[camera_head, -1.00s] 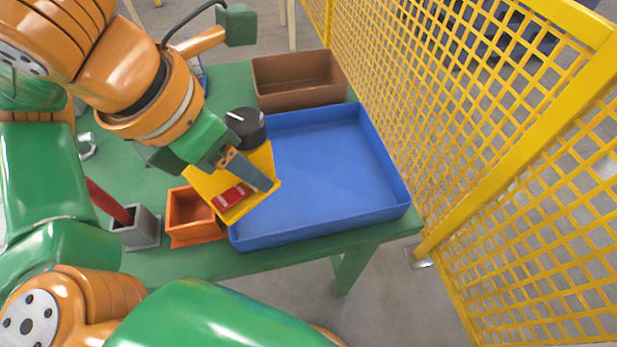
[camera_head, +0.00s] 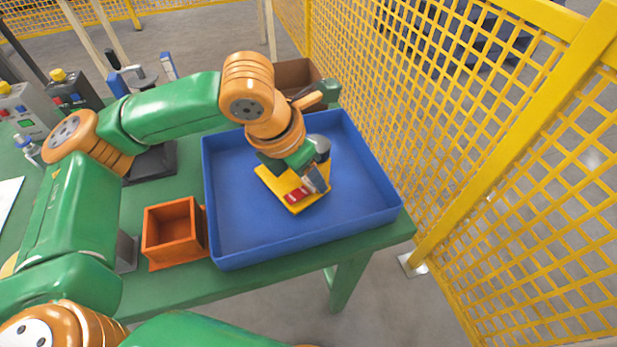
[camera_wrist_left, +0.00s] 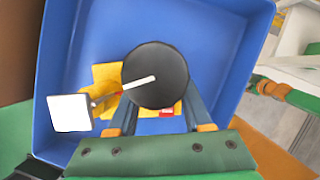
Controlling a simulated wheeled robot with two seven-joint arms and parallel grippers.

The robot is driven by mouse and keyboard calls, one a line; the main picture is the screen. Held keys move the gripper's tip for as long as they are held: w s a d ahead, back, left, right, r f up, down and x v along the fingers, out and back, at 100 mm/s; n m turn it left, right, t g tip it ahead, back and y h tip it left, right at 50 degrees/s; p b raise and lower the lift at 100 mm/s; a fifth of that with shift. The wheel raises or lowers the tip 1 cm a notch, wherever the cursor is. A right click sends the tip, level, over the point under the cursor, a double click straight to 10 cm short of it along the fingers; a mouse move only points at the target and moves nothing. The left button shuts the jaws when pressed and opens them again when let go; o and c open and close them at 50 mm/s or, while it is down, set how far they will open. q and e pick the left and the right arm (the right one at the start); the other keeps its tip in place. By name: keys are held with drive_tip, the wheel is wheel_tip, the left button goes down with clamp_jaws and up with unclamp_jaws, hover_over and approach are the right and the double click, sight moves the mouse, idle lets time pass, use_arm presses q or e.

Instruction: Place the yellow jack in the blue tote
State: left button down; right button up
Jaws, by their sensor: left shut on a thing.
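The yellow jack (camera_head: 276,183) has a red patch and a round dark knob; it is over the middle of the blue tote (camera_head: 238,237), inside its outline. I cannot tell whether it touches the tote's floor. My left gripper (camera_head: 318,182) is shut on the jack. In the left wrist view the jack (camera_wrist_left: 104,76) sits between the fingers (camera_wrist_left: 158,122), mostly hidden by its black knob, with the blue tote (camera_wrist_left: 215,45) around it. My right gripper is not in view.
A small orange bin (camera_head: 173,232) stands just left of the tote on the green table (camera_head: 190,286). A brown bin (camera_head: 294,74) is behind the tote. A yellow mesh fence (camera_head: 400,110) runs close along the right side.

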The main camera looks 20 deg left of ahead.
use_arm(q)
drive_tip(key=shift+f, duration=0.6)
drive_tip(key=shift+r, duration=0.1)
drive_tip(key=shift+c, duration=1.6)
unclamp_jaws()
drive_tip(key=p+v, duration=0.2)
drive_tip(key=v, duration=1)
drive_tip(key=shift+s+p, duration=0.15)
drive_tip(key=shift+p, duration=0.25)
